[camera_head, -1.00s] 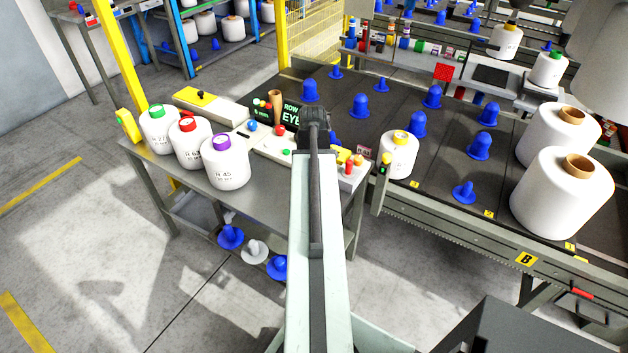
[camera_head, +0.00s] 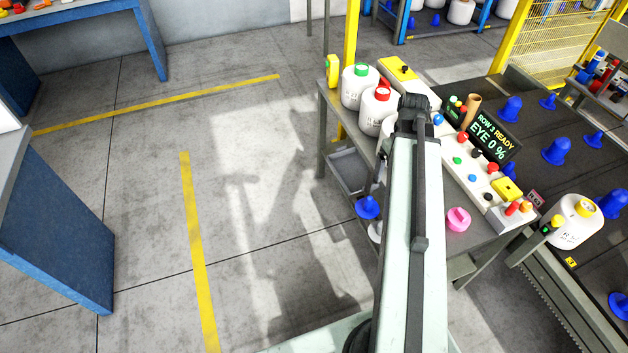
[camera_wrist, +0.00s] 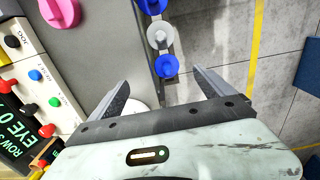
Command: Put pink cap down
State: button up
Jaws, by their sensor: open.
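The pink cap (camera_head: 458,219) rests on the grey steel table (camera_head: 468,240), right of my arm, near the front end of the control panel. It also shows in the wrist view (camera_wrist: 60,12), cut by the top left edge. My gripper (camera_wrist: 160,80) is open, its two fingers spread wide, and the cap lies well outside them. A white round thing (camera_wrist: 137,108) shows partly beside the left finger. In the head view my arm hides the fingers and part of the table.
White bobbins with green (camera_head: 361,69) and red (camera_head: 382,93) tops stand on the table's far left. A control panel (camera_head: 478,165) with a lit display runs along its right side. Blue cones (camera_head: 367,207) sit on a lower level. Open floor (camera_head: 140,200) lies left.

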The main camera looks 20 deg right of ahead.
jog(key=w+a, duration=0.2)
jog(key=a, duration=1.3)
jog(key=w+a, duration=0.3)
jog(key=a, duration=1.2)
jog(key=shift+w+a, duration=0.25)
